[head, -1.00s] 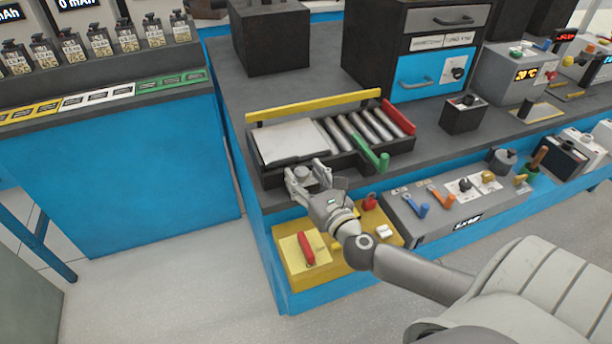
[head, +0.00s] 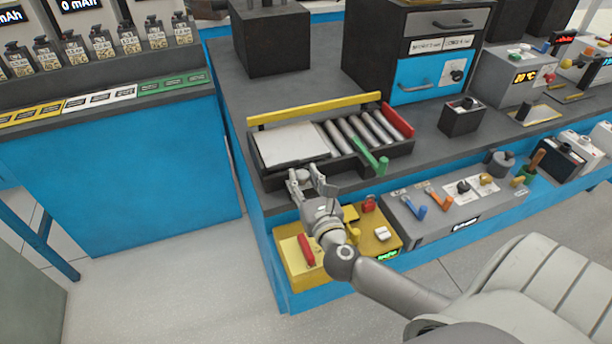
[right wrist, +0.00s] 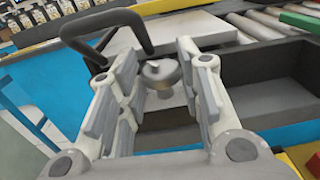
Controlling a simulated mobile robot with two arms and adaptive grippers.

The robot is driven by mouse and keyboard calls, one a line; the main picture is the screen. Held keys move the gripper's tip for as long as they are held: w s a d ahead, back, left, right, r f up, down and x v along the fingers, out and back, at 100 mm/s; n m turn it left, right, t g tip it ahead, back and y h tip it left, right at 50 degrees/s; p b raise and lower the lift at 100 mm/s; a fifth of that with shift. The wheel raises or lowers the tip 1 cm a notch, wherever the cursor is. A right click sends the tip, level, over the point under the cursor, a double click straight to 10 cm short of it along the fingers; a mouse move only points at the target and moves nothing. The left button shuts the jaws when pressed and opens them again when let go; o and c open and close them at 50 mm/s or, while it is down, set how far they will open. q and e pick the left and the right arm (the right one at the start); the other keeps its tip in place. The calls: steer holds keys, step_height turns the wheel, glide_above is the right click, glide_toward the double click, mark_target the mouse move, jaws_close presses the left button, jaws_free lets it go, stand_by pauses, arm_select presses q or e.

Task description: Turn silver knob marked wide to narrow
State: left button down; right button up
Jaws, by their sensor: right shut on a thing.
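The silver knob (head: 303,175) is at the front left of the black roller tray (head: 262,172). It is a small round metal knob, and it also shows in the right wrist view (right wrist: 161,72). My right gripper (head: 304,181) is at the knob, with one finger on each side of it. The fingers partly hide the knob in the head view. Its wide and narrow markings are too small to read. My left gripper is out of view.
Below stands a yellow box (head: 376,244) with a red handle (head: 306,250). A grey panel (head: 440,232) with blue and orange levers is to its right. A green lever (head: 382,165) sticks out of the tray's front. A dark bent bar (right wrist: 112,20) shows in the right wrist view.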

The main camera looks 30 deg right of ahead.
steer(key=shift+w+a+m+g+h, duration=0.15)
steer(key=shift+m+g+h, duration=0.65)
steer(key=shift+m+h, duration=0.8)
steer(key=shift+r+n+h, duration=0.1)
steer(key=shift+n+h, duration=0.2)
steer(key=o, duration=1)
steer(key=shift+c, duration=0.2)
steer(key=shift+a, duration=0.1)
steer(key=v, duration=1.2)
